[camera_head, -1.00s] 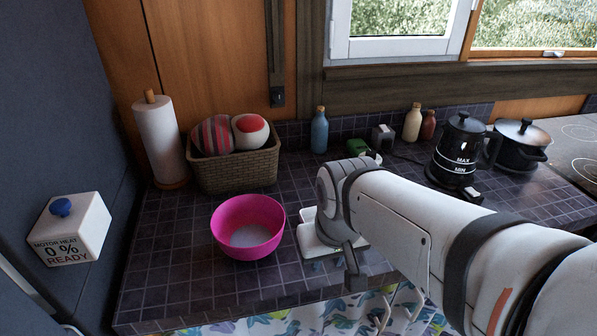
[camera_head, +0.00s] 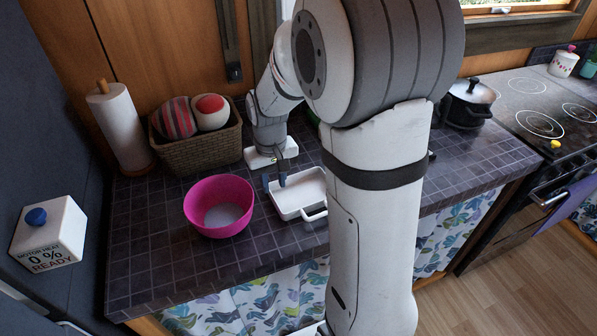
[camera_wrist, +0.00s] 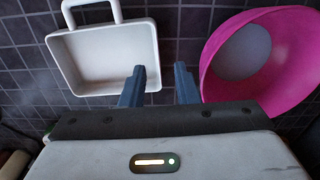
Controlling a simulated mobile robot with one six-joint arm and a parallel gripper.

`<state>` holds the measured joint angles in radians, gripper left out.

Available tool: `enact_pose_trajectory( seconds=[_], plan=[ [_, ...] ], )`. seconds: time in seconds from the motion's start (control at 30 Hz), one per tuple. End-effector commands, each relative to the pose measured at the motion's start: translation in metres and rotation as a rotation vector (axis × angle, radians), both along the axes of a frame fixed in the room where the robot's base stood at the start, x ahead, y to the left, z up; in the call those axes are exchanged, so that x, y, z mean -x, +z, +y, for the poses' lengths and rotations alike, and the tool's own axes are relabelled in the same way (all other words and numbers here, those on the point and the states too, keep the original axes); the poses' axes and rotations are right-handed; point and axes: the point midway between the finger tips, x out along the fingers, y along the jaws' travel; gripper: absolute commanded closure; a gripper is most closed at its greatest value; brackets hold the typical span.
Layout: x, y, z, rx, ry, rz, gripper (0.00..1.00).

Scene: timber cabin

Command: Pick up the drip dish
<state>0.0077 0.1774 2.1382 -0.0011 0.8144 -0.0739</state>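The drip dish is a white, shallow, rectangular tray with a loop handle (camera_head: 304,196), lying on the dark tiled counter right of a pink bowl. The wrist view shows the dish (camera_wrist: 88,58) at upper left, handle pointing up. My gripper (camera_head: 275,182) is at the dish's far left edge in the head view. In the wrist view my gripper (camera_wrist: 161,78) has its two blue-grey fingers apart, with nothing held. The left finger overlaps the dish's near right corner; the right finger is over the gap towards the bowl. I cannot tell whether it touches the dish.
The pink bowl (camera_head: 219,206) stands close beside the dish and my right finger; it also shows in the wrist view (camera_wrist: 291,45). A wicker basket (camera_head: 198,152) with two balls and a paper towel roll (camera_head: 121,128) stand behind. My arm hides the counter's middle.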

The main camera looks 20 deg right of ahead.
Motion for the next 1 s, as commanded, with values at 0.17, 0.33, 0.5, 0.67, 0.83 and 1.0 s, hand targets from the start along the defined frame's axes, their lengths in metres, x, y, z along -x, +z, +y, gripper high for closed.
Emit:
enact_pose_trajectory(
  seconds=[0.17,0.33,0.5,0.67,0.83,1.0],
  plan=[
    [-0.007,-0.013,-0.001,-0.001,0.003,0.016,0.72],
    [-0.006,-0.032,-0.002,-0.001,0.004,0.016,0.72],
    [0.000,-0.053,-0.003,-0.001,0.003,0.018,0.72],
    [0.001,-0.076,-0.004,-0.001,0.004,0.015,0.72],
    [0.001,-0.084,-0.004,-0.001,0.005,0.013,0.72],
    [0.000,-0.084,-0.003,-0.001,0.005,0.012,0.72]
  ],
)
